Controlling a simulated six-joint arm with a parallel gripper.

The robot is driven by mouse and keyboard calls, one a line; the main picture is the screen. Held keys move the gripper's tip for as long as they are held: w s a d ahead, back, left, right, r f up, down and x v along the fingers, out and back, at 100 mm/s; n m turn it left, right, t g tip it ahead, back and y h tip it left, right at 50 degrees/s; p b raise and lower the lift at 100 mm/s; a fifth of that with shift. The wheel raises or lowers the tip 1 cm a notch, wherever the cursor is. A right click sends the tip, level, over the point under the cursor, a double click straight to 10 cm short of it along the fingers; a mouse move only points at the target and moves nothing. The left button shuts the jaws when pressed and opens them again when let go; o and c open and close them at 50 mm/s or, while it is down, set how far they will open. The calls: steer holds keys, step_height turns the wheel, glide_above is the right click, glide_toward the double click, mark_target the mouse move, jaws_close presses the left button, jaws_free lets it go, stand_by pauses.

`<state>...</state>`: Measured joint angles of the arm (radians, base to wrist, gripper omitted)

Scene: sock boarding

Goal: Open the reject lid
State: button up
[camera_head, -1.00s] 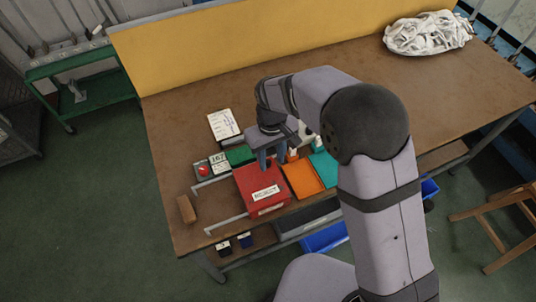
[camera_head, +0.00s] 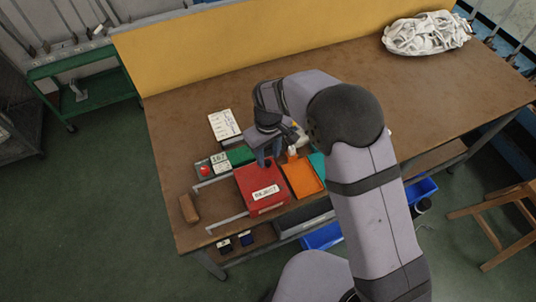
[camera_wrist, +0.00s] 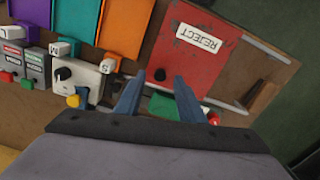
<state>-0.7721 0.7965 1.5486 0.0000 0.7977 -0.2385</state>
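The red reject box (camera_head: 262,184) has a flat red lid with a white REJECT label; the label also shows upside down in the wrist view (camera_wrist: 199,39). The lid lies shut. A black round knob (camera_wrist: 160,74) sits near the lid's back edge. My gripper (camera_head: 269,161) is above the back edge of the box in the head view. In the wrist view my gripper (camera_wrist: 157,82) has its two blue fingers apart, one to each side of the knob in the picture, with nothing held. Whether the fingers touch the lid I cannot tell.
An orange tray (camera_head: 302,180) stands right beside the red box. A green part (camera_head: 240,155) and a counter reading 167 (camera_head: 220,162) lie behind it. Metal rails (camera_head: 228,221) and a brown block (camera_head: 188,208) are to the left. White socks (camera_head: 427,32) lie back right.

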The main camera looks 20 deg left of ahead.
steer(key=shift+f, duration=0.9)
jaws_close()
steer(key=s+a+b, duration=0.1)
steer(key=s+a, duration=0.6)
steer(key=shift+s+a, duration=0.3)
steer(key=shift+a, duration=0.1)
jaws_free()
steer(key=shift+r, duration=0.1)
